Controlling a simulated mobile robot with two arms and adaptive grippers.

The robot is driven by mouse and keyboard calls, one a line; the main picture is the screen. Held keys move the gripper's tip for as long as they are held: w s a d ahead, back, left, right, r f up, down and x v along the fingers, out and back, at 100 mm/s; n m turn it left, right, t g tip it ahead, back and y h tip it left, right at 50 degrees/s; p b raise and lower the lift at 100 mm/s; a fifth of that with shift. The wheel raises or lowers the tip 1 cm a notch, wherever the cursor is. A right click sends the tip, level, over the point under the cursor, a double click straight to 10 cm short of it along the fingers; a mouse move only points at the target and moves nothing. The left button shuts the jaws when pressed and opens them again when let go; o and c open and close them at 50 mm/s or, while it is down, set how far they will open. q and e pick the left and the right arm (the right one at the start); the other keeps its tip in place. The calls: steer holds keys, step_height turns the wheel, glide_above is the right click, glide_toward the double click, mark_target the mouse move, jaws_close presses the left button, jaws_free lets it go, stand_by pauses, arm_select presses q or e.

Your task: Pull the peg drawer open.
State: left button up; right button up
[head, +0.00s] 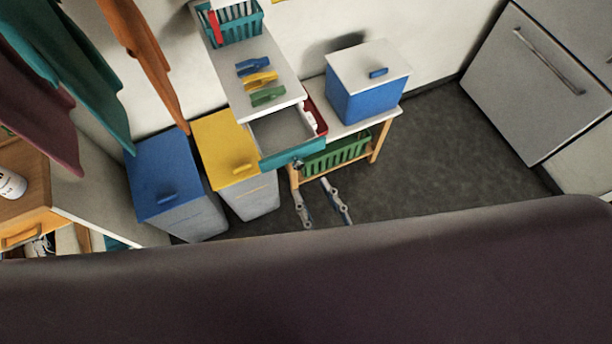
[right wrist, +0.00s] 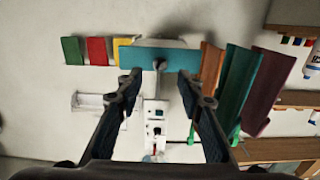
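The peg drawer (head: 284,131) has a teal front and a grey inside that looks empty. It stands pulled out from the white cabinet, and a round knob (head: 298,163) sits on its front. My right gripper (head: 312,182) is open just in front of the drawer front, its two fingers apart and not closed on the knob. In the right wrist view a teal panel (right wrist: 180,58) with a round knob lies ahead, between and beyond the open fingers (right wrist: 160,88); it looks like the drawer front. My left gripper is out of view.
Blue, yellow and green pegs (head: 260,78) lie on the cabinet top by a teal basket (head: 236,22). Bins with blue (head: 163,172) and yellow (head: 222,146) lids stand left. A blue box (head: 362,98) and green crate (head: 336,153) are right. Dark floor is clear further right.

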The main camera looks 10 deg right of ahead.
steer(key=v, duration=0.6)
steer(key=shift+s, duration=0.35)
steer(key=s+d+f+g+h+b, duration=0.1)
steer(key=d+f+g, duration=0.15)
steer(key=f, duration=0.95)
steer(key=s+d+f+g+h+b, duration=0.1)
steer(key=s+f+g, duration=0.15)
steer(key=f, duration=0.95)
steer(key=s+d+f+g+b, duration=0.15)
steer(key=f+g, duration=0.25)
steer(key=f, duration=0.8)
steer(key=s+d+f+g+h, duration=0.1)
steer(key=s+d+f+g, duration=0.2)
steer(key=f, duration=0.6)
steer(key=s+d+f+m+g+h+b, duration=0.1)
steer(key=s+d+f+g, duration=0.3)
steer(key=s+d+f, duration=0.4)
steer(key=shift+s+d+f+h, duration=0.2)
steer(key=shift+s+f+h, duration=0.3)
steer(key=shift+h, duration=0.3)
